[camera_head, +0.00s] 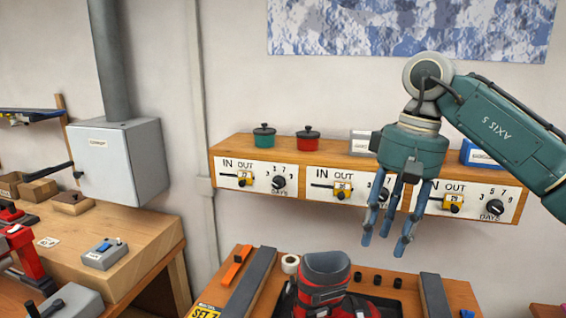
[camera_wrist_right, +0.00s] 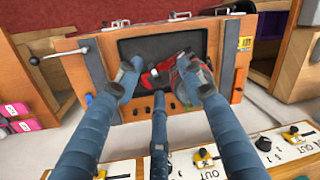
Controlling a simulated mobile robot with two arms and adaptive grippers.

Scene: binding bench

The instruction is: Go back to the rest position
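My right gripper (camera_head: 385,240), teal with long blue fingers, hangs pointing down in front of the wall shelf (camera_head: 330,157). Its fingers are spread with nothing between them, and it is clear of the shelf and the bench. In the right wrist view the fingers (camera_wrist_right: 159,80) also stand apart and empty. Below and beyond them is a red and black boot-like object with a grey cuff (camera_head: 326,275), on the wooden bench (camera_head: 460,293). My left gripper is in neither view.
The shelf front carries dials and yellow tags; a green pot (camera_head: 264,136) and a red pot (camera_head: 308,141) stand on top. At left are a grey wall box (camera_head: 118,160) and a workbench (camera_head: 150,240) with a switch box (camera_head: 104,254). An orange bar (camera_head: 236,266) lies on the middle bench.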

